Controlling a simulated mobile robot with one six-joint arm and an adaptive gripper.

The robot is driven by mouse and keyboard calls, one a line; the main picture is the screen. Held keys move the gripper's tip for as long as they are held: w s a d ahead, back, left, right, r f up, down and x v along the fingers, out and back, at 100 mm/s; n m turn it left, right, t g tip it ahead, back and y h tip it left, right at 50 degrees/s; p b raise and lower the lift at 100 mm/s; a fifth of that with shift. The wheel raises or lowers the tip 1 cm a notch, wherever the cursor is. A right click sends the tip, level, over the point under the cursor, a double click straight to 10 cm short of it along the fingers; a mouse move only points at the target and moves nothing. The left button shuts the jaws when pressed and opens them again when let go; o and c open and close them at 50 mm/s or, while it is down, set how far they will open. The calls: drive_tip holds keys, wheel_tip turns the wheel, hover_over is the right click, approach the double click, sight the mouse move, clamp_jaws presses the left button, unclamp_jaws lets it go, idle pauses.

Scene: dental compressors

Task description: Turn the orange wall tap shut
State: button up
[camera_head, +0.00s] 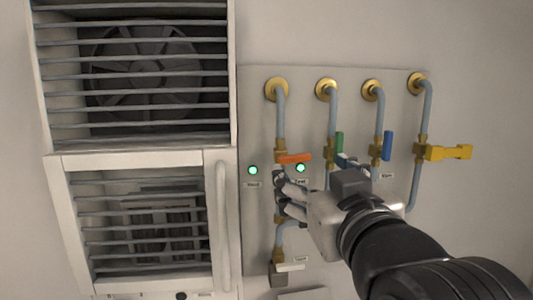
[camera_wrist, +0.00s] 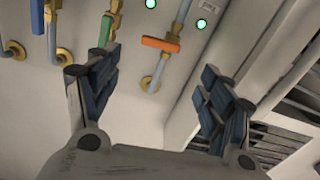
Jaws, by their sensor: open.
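The orange wall tap (camera_head: 294,158) is on the leftmost of several pipes on the wall panel. Its lever lies level, across the upright pipe. It also shows in the wrist view (camera_wrist: 160,44), crosswise on its pipe. My gripper (camera_head: 311,169) is open and empty, just below and in front of the orange lever. In the wrist view my gripper (camera_wrist: 161,63) has its fingertips spread to either side of the lever, with no contact visible.
The green (camera_head: 339,146) and blue (camera_head: 387,146) levers stand upright along their pipes. The yellow lever (camera_head: 450,152) sticks out level to the right. A lower valve with a white lever (camera_head: 290,267) sits below. Left is a slatted cabinet (camera_head: 140,160) with a vertical handle (camera_head: 222,225).

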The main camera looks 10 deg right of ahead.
sight(295, 158)
drive_tip(key=w+p, duration=0.2)
drive_tip(key=w, duration=0.8)
drive_tip(key=shift+w+r, duration=0.1)
drive_tip(key=shift+c, duration=0.3)
drive_tip(key=c, duration=1)
drive_tip(key=shift+f+m+b, duration=0.2)
drive_tip(key=shift+m+b, duration=0.1)
drive_tip(key=shift+b, duration=0.3)
drive_tip(key=shift+m+b, duration=0.5)
drive_tip(key=o, duration=1.1)
drive_tip(key=shift+c, duration=0.2)
